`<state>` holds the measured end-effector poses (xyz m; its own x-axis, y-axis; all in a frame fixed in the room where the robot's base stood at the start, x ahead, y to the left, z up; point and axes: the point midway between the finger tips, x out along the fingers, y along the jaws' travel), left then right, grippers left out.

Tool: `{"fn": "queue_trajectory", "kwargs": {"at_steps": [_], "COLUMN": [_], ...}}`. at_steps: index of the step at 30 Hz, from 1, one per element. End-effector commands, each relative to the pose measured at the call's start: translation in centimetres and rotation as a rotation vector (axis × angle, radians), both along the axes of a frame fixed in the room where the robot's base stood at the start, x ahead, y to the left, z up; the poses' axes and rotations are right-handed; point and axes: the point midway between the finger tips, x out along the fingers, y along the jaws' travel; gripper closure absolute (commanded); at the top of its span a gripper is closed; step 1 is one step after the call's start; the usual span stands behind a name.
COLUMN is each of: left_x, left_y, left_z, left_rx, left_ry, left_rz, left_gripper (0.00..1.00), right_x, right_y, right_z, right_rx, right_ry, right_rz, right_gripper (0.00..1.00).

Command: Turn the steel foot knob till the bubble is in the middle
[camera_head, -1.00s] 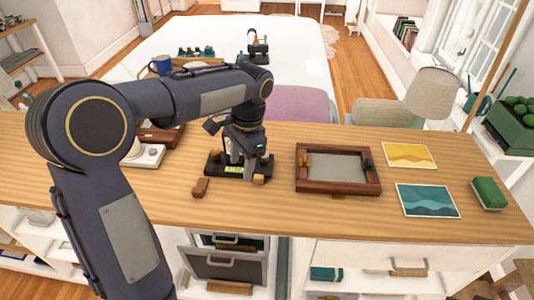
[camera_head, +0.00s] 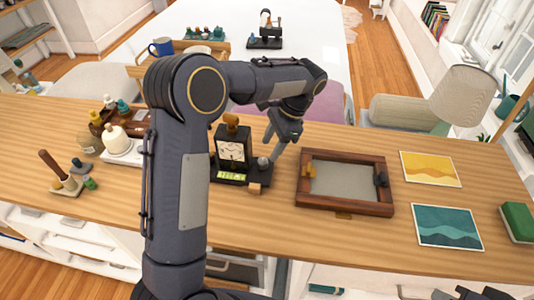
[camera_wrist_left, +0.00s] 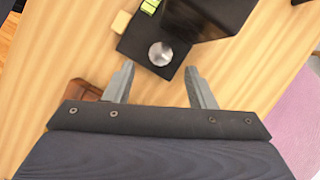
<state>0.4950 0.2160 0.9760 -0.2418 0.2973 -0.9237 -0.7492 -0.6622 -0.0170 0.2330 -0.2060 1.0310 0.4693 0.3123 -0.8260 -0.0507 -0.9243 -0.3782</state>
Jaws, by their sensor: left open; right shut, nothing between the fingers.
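The black instrument (camera_head: 232,150) stands on the counter, with a pale dial and a wooden knob on top. Its green bubble vial (camera_head: 231,177) is at the front of the base; the bubble is too small to place. The steel foot knob (camera_head: 263,163) sits on the base's right part and shows as a round silver top in the left wrist view (camera_wrist_left: 160,53). My left gripper (camera_head: 271,150) is beside it, open, with the knob just beyond the fingertips (camera_wrist_left: 158,72), roughly centred between them. My right gripper (camera_head: 470,292) is shut and empty at the bottom right edge, partly cut off.
A small wooden block (camera_head: 254,188) lies before the base. A wood-framed tray (camera_head: 303,190) stands right of the instrument, then two picture cards (camera_head: 431,168). A white stand (camera_head: 118,148) is on the left. The front counter strip is clear.

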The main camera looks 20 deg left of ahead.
Motion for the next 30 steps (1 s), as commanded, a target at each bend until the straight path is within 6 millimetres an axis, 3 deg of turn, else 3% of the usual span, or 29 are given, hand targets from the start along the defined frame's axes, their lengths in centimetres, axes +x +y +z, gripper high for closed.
{"fn": "queue_trajectory", "kwargs": {"at_steps": [9,21,30], "left_x": [-1.2,-1.4,-1.4], "left_y": [1.5,1.7,1.7], "left_z": [-4.3,-5.1,-5.1], "left_rx": [0.000,-0.001,-0.001], "left_ry": [0.001,-0.001,-0.001], "left_rz": [0.001,0.001,0.001], "left_gripper": [0.50,0.51,0.90], "right_x": [0.0,0.0,0.0], "right_y": [0.0,0.0,0.0], "right_z": [0.2,0.2,0.2], "right_rx": [0.000,0.000,0.000], "right_ry": [0.000,0.000,0.000], "right_rz": [0.000,0.000,0.000], "right_gripper": [1.00,1.00,1.00]}}
